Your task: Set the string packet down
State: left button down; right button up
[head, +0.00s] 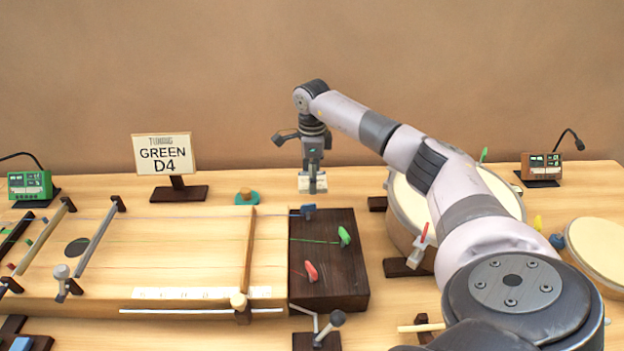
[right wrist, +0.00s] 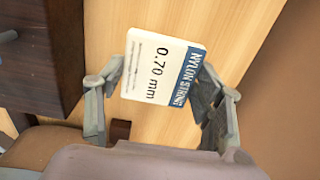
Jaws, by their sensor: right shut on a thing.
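The string packet (right wrist: 162,68) is a white card with a blue band, printed "0.70 mm" and "NYLON STRING". In the right wrist view my right gripper (right wrist: 165,85) has its fingers on both sides of the packet, shut on it. In the head view the right gripper (head: 313,183) points down near the back of the table, behind the dark tuner block. The packet (head: 305,183) shows small and pale between its fingers there. Whether the packet touches the table cannot be told. My left gripper is not in view.
The stringed board (head: 180,260) ends in a dark block (head: 330,280) with coloured pegs just in front of the gripper. A "GREEN D4" sign (head: 164,154) and teal disc (head: 246,198) stand to its left. A drum (head: 400,215) stands right. Bare table (head: 350,180) lies between.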

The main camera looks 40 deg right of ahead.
aim_at(312, 199)
jog(key=shift+f, duration=2.55)
jog(key=shift+f, duration=0.2)
jog(key=o, duration=0.9)
jog(key=shift+r, duration=0.1)
notch_tip(312, 199, up, 12)
jog(key=shift+r, duration=0.15)
